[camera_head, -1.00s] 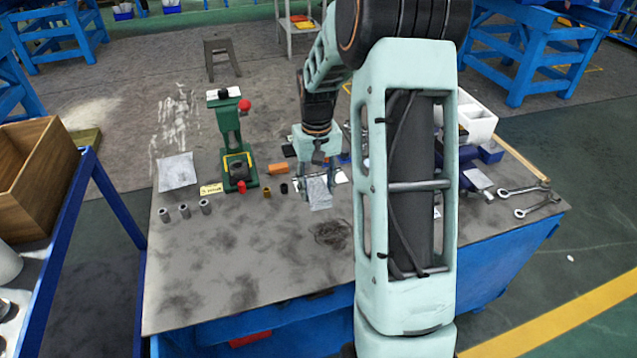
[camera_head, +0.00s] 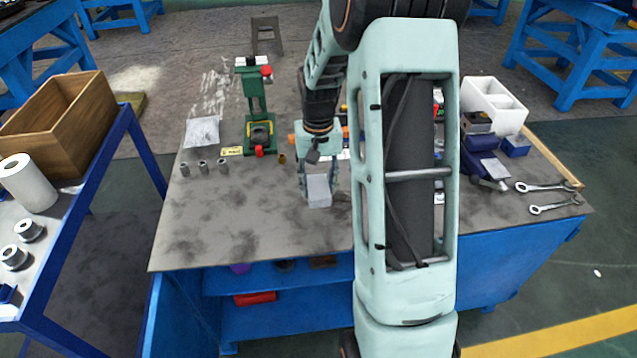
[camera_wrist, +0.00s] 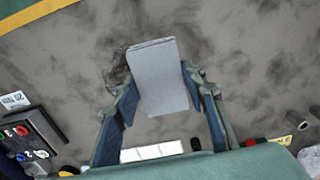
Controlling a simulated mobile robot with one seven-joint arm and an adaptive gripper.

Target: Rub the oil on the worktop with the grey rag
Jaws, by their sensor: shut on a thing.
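My gripper (camera_head: 318,172) is shut on the grey rag (camera_head: 319,190), a light grey folded piece hanging from the fingers over the worktop (camera_head: 265,240). In the wrist view the rag (camera_wrist: 158,78) sits between the two fingers of my gripper (camera_wrist: 160,92). The oil is a dark, scribbled smear (camera_wrist: 118,72) at the rag's left edge in the wrist view; the rag may hide part of it. In the head view it shows faintly just right of the rag (camera_head: 342,199). I cannot tell whether the rag touches the worktop.
A green press (camera_head: 258,115), a paper sheet (camera_head: 202,131) and several metal bushings (camera_head: 203,166) stand at the back left. A vise (camera_head: 485,160), a white bin (camera_head: 494,103) and wrenches (camera_head: 548,197) lie right. The front left of the worktop is clear but stained.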

